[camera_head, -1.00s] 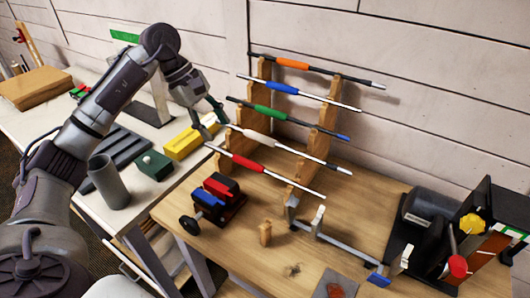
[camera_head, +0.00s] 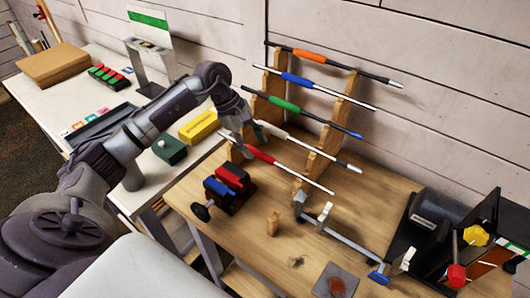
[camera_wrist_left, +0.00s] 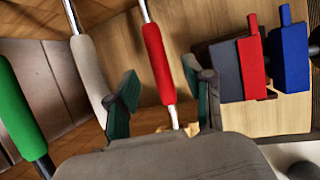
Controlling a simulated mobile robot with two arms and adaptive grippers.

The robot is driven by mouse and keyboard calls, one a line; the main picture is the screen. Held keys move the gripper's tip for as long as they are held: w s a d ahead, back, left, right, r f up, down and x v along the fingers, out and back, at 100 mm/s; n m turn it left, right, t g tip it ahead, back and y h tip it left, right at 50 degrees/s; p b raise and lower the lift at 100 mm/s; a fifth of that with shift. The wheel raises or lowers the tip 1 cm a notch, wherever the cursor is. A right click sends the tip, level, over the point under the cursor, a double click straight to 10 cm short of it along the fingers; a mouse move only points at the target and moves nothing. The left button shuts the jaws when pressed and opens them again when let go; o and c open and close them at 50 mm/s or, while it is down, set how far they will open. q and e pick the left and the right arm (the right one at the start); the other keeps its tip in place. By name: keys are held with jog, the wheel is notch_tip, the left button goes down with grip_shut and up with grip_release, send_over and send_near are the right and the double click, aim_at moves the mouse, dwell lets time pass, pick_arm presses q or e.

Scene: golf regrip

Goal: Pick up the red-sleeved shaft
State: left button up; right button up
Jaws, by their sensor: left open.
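The red-sleeved shaft (camera_head: 261,154) lies on the lowest level of the wooden rack (camera_head: 318,150), sloping down to the right. My left gripper (camera_head: 248,134) is at this shaft's left part, partly covering it. In the left wrist view the red sleeve (camera_wrist_left: 159,65) lies between the two open green-padded fingers (camera_wrist_left: 162,90), with a gap on each side. I cannot tell how far the sleeve is from the palm. The white-sleeved shaft (camera_wrist_left: 88,68) lies just outside the left finger. My right gripper is not in view.
Shafts with green (camera_head: 285,104), blue (camera_head: 297,80) and orange (camera_head: 309,56) sleeves lie higher on the rack. A red and blue vise (camera_head: 228,188) stands close by on the wooden bench (camera_head: 240,240). A yellow box (camera_head: 199,126) is on the white table at left.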

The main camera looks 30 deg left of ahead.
pick_arm(q)
jog(key=shift+x, duration=1.3)
grip_shut()
jog(key=shift+r, duration=0.1)
